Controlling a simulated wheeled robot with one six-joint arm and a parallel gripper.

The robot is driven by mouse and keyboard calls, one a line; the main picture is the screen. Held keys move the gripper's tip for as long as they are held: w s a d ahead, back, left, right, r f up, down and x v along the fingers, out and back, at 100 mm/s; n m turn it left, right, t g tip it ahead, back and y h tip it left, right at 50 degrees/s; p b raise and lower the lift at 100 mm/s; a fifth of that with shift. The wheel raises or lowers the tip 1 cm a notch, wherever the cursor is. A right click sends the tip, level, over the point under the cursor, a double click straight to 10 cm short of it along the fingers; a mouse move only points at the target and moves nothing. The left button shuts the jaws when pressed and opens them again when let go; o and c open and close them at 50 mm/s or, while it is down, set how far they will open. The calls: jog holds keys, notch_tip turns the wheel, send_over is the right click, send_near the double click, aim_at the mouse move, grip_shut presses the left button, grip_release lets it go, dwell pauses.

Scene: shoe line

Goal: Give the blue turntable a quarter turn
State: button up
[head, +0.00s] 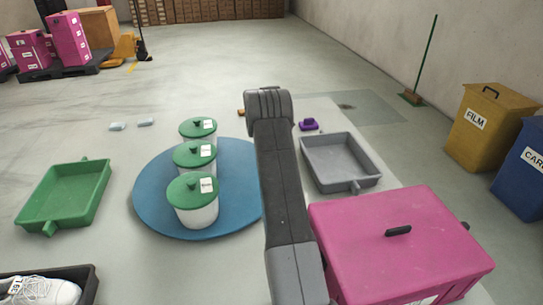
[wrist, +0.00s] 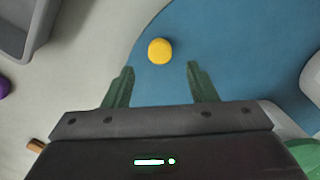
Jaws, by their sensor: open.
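The blue turntable (head: 150,205) is a flat disc on the pale table, left of my arm in the head view. It also fills the upper right of the wrist view (wrist: 255,65). Three white pots with green lids stand on it in a row: a front one (head: 197,215), a middle one (head: 185,150) and a back one (head: 190,125). A round yellow knob (wrist: 160,51) sits near the turntable's rim. My gripper (wrist: 160,68) is open and empty, its green fingers on either side of and just short of the knob in the picture. My arm hides the knob in the head view.
A green tray (head: 65,195) lies left of the turntable and a grey tray (head: 342,162) right of it. A pink box (head: 350,240) stands at front right. A purple object (head: 308,125) lies behind the grey tray. A shoe (head: 45,291) sits in a dark tray at front left.

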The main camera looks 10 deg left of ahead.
notch_tip(320, 180, up, 8)
jog(key=shift+f, duration=0.25)
notch_tip(320, 180, down, 14)
jog(key=shift+r, duration=0.1)
jog(key=shift+s, duration=0.1)
dwell(0.5)
dwell(0.3)
